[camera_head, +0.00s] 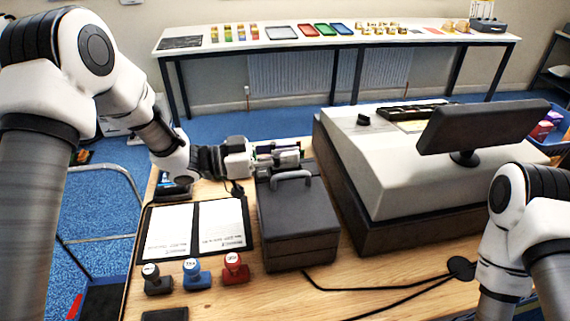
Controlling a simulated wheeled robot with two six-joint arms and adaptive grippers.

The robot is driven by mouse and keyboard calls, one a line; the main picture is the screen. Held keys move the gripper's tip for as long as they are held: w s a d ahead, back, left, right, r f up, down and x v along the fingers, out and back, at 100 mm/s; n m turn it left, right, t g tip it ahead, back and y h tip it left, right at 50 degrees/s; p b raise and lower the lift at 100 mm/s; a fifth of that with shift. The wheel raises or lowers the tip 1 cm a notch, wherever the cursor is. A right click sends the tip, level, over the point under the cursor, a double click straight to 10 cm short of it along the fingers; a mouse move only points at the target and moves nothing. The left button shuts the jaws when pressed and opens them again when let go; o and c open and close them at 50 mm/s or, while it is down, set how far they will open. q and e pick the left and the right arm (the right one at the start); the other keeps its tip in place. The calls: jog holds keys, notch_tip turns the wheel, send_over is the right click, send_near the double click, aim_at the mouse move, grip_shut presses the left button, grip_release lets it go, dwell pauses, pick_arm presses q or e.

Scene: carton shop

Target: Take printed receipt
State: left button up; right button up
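A large grey-white cash register (385,165) with a dark screen (485,127) stands on the right half of the wooden counter. I cannot make out a printed receipt strip in this view. A dark grey box (298,225) with a grey handle on its lid stands to the left of the register. My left gripper (291,155) is at the far edge of this box, between it and the register, pointing right. Its fingers are small and partly hidden, so I cannot tell whether they are open or hold anything. My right arm comes in at the lower right; its gripper is out of view.
A dark folder with two white sheets (222,225) lies left of the box. Black (156,280), blue (195,274) and red (235,268) stamps stand in front. Dark cables (390,297) cross the front counter. A long table (330,40) with trays stands behind.

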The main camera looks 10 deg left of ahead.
pick_arm(q)
grip_shut()
